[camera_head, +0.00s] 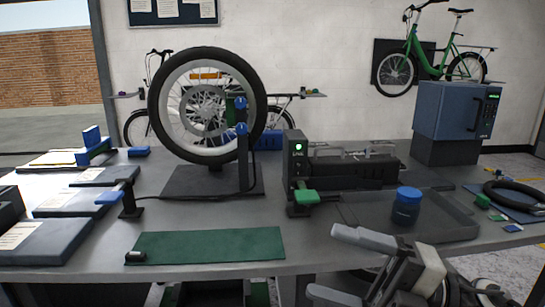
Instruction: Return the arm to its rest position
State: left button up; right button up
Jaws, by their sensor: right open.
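My right gripper (324,262) is at the bottom right, in front of the workbench's front edge. Its two grey fingers are spread apart with nothing between them, and they point left. The rest of my right arm runs down out of the picture at the lower right. My left gripper is not in view.
The workbench (325,225) carries a wheel on a stand (205,160), a black device with a green light (298,160), a blue-lidded jar (407,205) in a dark tray (455,228), a green mat (210,247) and a blue cabinet (450,110).

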jog(key=w+d+f+m+t+h+p, duration=0.1)
jog(key=w+d+f+m+t+h, duration=0.1)
jog(key=f+m+t+h, duration=0.75)
jog(key=w+d+f+m+t+h+p, duration=0.1)
jog(key=d+f+m+t+h, duration=0.3)
jog(key=m, duration=1)
jog(key=s+a+f+m+g+h+p, duration=0.1)
jog(key=s+f+m+g+h, duration=0.2)
jog(key=s+f+m+g, duration=0.4)
jog(key=s+f+m, duration=0.1)
jog(key=s+f, duration=0.3)
jog(key=f, duration=0.3)
jog(key=shift+s+f, duration=0.15)
jog(key=shift+f, duration=0.05)
